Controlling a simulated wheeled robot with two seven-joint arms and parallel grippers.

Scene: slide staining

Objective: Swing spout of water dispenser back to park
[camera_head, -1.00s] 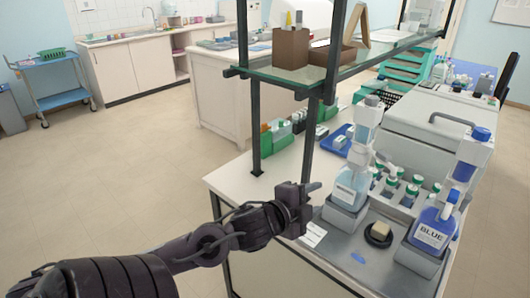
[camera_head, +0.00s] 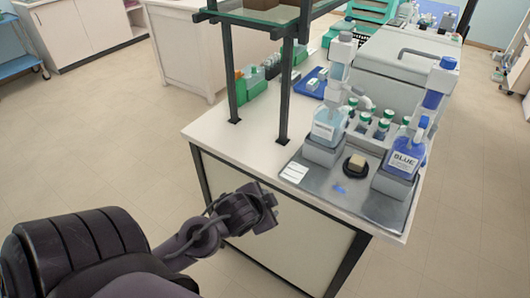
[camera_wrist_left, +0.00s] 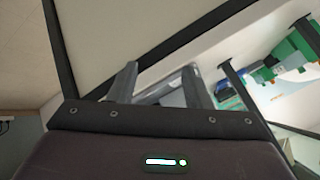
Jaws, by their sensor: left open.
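The water dispenser (camera_head: 328,124), a clear bottle of pale blue liquid on a grey base with a tall pump head (camera_head: 341,50), stands upright at the left of the metal tray. A pale spout-like part (camera_head: 364,102) shows to its right; its exact angle is hard to tell. My left gripper (camera_head: 272,207) is in front of the bench's side panel, below the counter edge, apart from the dispenser. In the left wrist view its two fingers (camera_wrist_left: 160,86) are spread with nothing held between them. My right gripper is not in view.
A dispenser labelled BLUE (camera_head: 405,158) stands at the tray's right. A black round dish with a tan block (camera_head: 355,165) sits between them. Several green-capped jars (camera_head: 382,128) are behind. Black shelf posts (camera_head: 287,90) rise left of the tray (camera_head: 325,187).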

